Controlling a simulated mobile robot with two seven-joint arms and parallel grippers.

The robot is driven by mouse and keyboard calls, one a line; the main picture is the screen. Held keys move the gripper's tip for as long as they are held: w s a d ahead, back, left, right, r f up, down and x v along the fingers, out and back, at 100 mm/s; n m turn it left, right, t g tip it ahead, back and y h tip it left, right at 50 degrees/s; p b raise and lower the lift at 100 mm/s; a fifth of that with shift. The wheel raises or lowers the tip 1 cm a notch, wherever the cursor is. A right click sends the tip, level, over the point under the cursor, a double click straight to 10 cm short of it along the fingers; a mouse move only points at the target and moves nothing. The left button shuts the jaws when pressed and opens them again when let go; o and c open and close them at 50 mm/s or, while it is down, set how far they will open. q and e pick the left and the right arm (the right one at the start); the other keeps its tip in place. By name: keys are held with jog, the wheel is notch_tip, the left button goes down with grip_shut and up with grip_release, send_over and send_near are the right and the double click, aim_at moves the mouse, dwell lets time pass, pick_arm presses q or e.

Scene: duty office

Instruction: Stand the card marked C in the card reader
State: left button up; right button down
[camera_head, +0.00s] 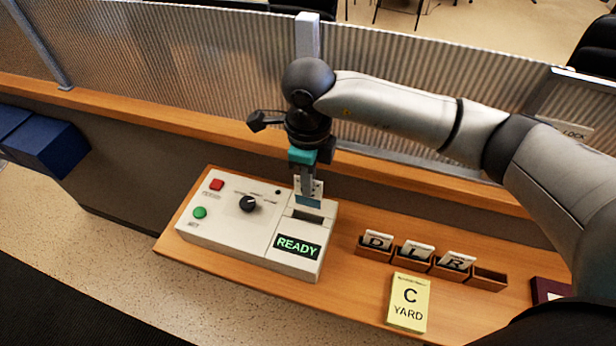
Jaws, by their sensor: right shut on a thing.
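The card reader (262,222) is a pale box on the wooden counter. Its lit display (297,247) reads READY, and a dark slot (306,216) lies above the display. My right gripper (308,192) points down at the slot's far edge and is shut on a card (309,202). Only a small blue part of this card shows between the fingers; its letter is hidden. I cannot tell whether its lower edge is in the slot or just above it. My left gripper is not in view.
A wooden rack (488,279) right of the reader holds cards D (376,240), L (416,251) and R (456,261); its rightmost compartment is empty. A yellow slip (408,302) reading C YARD lies in front. A ribbed glass screen (180,60) stands behind the counter.

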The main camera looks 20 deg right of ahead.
aim_at(308, 205)
jog(key=shift+f+b, duration=1.8)
jog(key=shift+f, duration=1.4)
jog(key=shift+a+f+b, duration=0.1)
jog(key=shift+f+b, duration=0.55)
jog(key=shift+f, duration=0.05)
jog(key=c, duration=0.9)
grip_release()
jog(key=shift+c, duration=0.2)
jog(key=shift+r, duration=0.15)
